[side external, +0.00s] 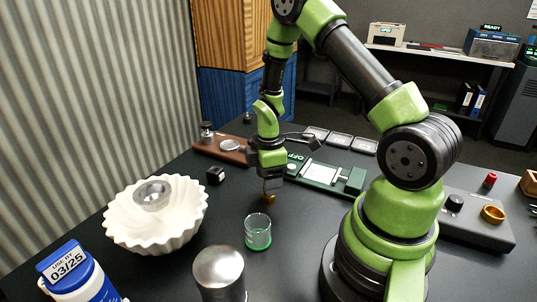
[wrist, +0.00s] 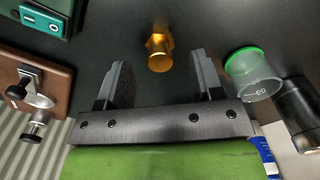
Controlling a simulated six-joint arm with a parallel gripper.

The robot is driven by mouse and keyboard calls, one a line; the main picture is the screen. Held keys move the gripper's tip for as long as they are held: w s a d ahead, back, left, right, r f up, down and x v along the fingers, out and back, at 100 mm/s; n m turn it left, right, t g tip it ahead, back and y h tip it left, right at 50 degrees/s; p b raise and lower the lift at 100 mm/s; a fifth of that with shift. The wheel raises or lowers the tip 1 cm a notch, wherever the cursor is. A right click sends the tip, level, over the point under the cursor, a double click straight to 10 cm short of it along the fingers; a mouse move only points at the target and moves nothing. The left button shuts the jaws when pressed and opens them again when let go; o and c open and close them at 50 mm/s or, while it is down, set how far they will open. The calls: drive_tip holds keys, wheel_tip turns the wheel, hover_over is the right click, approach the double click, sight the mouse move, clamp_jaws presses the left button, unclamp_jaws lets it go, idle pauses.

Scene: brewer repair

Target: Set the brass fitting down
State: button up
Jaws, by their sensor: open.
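The brass fitting (wrist: 160,48) is on the dark table in the wrist view, between and just beyond the two finger tips. It also shows in the side external view as a small gold piece (side external: 268,198) directly below my gripper (side external: 271,186). In the wrist view my gripper (wrist: 161,72) has its fingers wide apart, with a clear gap on each side of the fitting. Neither finger touches the fitting there. The underside of the fitting is hard to make out in the side external view.
A clear beaker with a green base (side external: 257,232) stands close to the fitting. A metal cylinder (side external: 219,272), a white fluted bowl (side external: 155,222) and a white-blue tub (side external: 72,272) stand at front left. A green device (side external: 325,172) and a brown wooden stand (side external: 222,150) lie behind.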

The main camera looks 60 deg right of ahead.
drive_tip(key=s+a+r+m+t, duration=0.1)
drive_tip(key=a+r+m+t, duration=0.15)
drive_tip(key=r, duration=0.75)
drive_tip(key=s+a+r+m+t, duration=0.1)
drive_tip(key=a+r+m, duration=0.25)
drive_tip(key=r, duration=0.65)
drive_tip(key=s+a+r+m+t+y, duration=0.2)
drive_tip(key=s+a+r+m+t, duration=0.1)
drive_tip(key=s+a+r+m, duration=0.4)
drive_tip(key=s, duration=0.2)
drive_tip(key=shift+s+a+t, duration=0.35)
drive_tip(key=shift+a, duration=0.05)
